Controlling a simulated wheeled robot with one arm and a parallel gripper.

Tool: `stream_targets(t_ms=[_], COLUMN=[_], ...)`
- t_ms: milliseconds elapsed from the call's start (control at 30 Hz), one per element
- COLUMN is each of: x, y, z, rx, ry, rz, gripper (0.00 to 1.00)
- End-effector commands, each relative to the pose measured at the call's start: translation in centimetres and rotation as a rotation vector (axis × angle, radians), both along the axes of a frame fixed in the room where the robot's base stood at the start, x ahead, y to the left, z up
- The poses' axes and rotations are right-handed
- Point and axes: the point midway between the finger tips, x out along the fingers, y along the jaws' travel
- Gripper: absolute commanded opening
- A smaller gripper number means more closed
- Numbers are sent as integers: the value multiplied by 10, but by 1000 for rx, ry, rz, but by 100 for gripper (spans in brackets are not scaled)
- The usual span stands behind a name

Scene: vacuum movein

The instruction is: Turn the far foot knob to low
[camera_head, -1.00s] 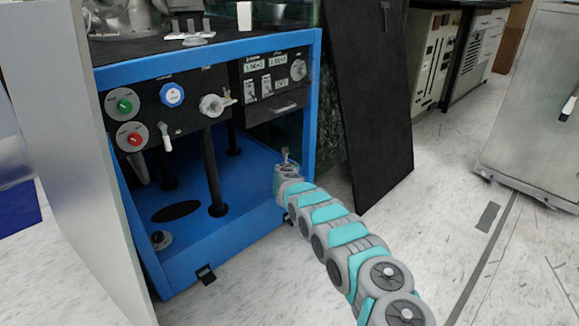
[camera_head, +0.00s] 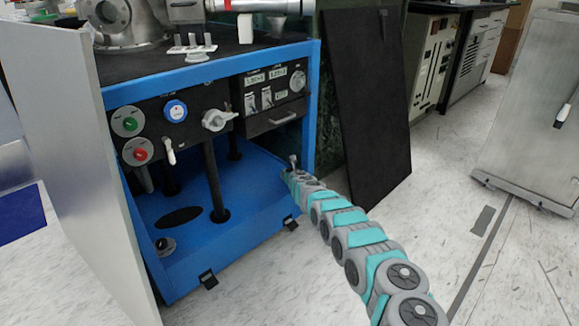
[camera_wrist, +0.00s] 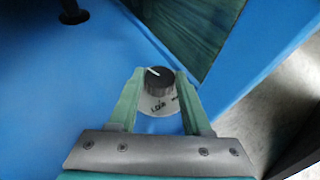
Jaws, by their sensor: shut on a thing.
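The far foot knob (camera_wrist: 159,82) is a dark round knob with a white pointer line, set on a pale label plate (camera_wrist: 158,106) on the blue cabinet floor. In the wrist view its pointer aims up and left, and the letters LOW show on the plate below it. My gripper (camera_wrist: 158,76) is shut on the knob, with one green finger on each side. In the head view my gripper (camera_head: 291,170) is at the cabinet's front right corner, and it hides the far knob. The near foot knob (camera_head: 164,245) sits at the front left of the cabinet floor.
The blue cabinet frame (camera_head: 311,110) has a right post close to my gripper. A dark upright panel (camera_head: 370,110) leans to the right. A grey door panel (camera_head: 75,150) stands at the left. Open floor (camera_head: 270,285) lies in front.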

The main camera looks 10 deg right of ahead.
Motion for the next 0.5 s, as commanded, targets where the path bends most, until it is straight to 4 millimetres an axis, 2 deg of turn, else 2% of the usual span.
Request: stream_targets(t_ms=[33,500], x=[0,1], y=[-2,-2], z=[5,-2], rx=[3,-1], ry=[1,-1], rz=[27,253], gripper=[0,0])
